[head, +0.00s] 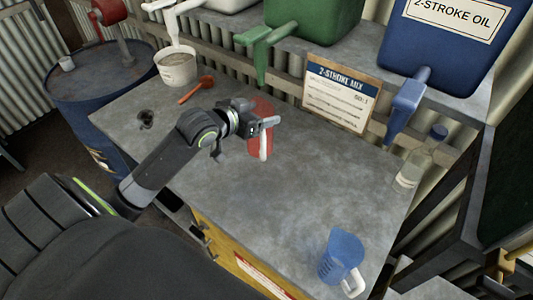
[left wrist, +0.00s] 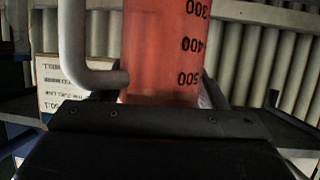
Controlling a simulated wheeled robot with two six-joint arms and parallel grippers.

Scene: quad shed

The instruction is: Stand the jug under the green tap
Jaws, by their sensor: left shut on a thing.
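A red measuring jug (head: 255,147) with a pale handle is held in my left gripper (head: 252,122) over the middle of the bench. In the left wrist view the red jug (left wrist: 160,50) fills the centre, with dark measure numbers on its side and the handle at the left. The jaws are shut on it. The green tap (head: 261,58) hangs from the green tank at the back. In the head view the jug shows just below and in front of the tap's spout. I cannot tell whether its base touches the bench. My right gripper is not in view.
A blue jug (head: 341,256) stands at the bench's front right. A clear bottle (head: 413,168) stands at the right. A blue tap (head: 404,105), a sign (head: 340,95), a white tub (head: 176,68) and an orange scoop (head: 196,90) line the back. The bench's middle right is clear.

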